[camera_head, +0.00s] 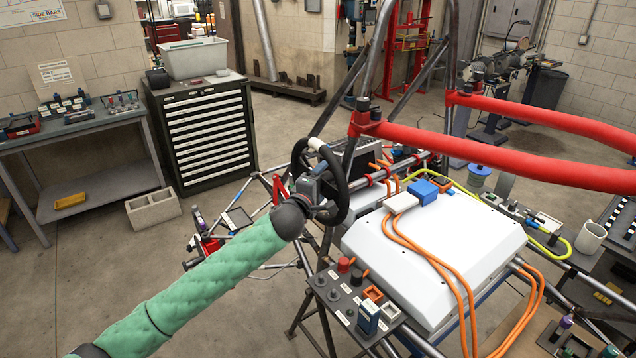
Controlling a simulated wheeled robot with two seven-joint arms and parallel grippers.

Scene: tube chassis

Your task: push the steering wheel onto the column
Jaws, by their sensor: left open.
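The black steering wheel (346,185) stands upright near the middle of the head view, seen at a slant, with a light band (317,144) at the top of its rim. My left gripper (322,208) is at the wheel's lower left, at the end of my green-sleeved arm. Its fingers are small and partly lost against the dark rim; they are open, and I cannot tell whether they touch the wheel. My right gripper is out of view.
The tube chassis (385,48) surrounds the wheel, with red padded bars (500,156) at right. A white battery-like box (470,255) with orange cables lies right of the wheel. A small parts panel (345,300) is in front. A drawer cabinet (205,135) and bench (75,130) stand left.

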